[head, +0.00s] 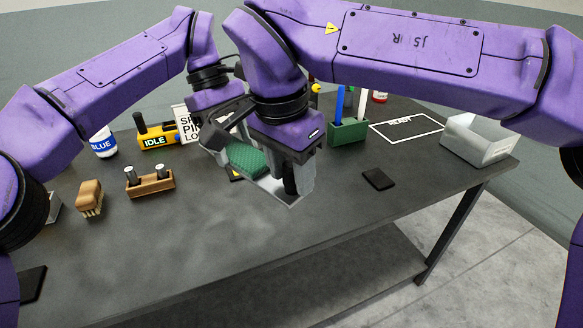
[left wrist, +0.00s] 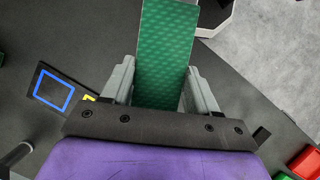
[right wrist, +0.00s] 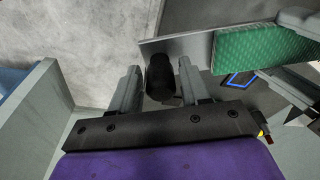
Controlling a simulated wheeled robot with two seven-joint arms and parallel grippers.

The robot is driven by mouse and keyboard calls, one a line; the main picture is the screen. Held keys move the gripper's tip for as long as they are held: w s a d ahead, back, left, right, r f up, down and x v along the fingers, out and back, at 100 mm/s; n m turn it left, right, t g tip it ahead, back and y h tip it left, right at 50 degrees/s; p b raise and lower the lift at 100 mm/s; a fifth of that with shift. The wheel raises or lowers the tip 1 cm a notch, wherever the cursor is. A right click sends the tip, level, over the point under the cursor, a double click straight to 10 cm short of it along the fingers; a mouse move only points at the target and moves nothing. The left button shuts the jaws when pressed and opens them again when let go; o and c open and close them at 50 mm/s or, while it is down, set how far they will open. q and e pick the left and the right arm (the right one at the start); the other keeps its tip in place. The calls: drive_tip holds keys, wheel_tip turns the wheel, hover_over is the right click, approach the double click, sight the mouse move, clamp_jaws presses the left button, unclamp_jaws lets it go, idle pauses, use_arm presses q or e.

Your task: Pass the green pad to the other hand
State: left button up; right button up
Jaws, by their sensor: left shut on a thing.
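The green pad (head: 248,160) is up in the air above the middle of the table, with a pale grey plate (head: 270,191) and a black grip (right wrist: 160,76) beside it. My left gripper (head: 240,146) is shut on the green pad, which runs out between its fingers in the left wrist view (left wrist: 165,50). My right gripper (head: 289,176) is at the plate's other end. In the right wrist view its fingers (right wrist: 158,84) stand apart on both sides of the black grip, with narrow gaps showing. The pad also shows at the right there (right wrist: 255,48).
The dark table (head: 200,240) holds a wooden brush (head: 90,197), a wooden peg holder (head: 150,183), a yellow IDLE box (head: 158,141), a green pen holder (head: 348,132), a small black block (head: 378,179) and a metal bin (head: 465,141). The front middle is clear.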

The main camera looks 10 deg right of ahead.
clamp_jaws()
use_arm(q)
drive_tip(key=o, duration=1.2)
drive_tip(key=shift+o, duration=0.2)
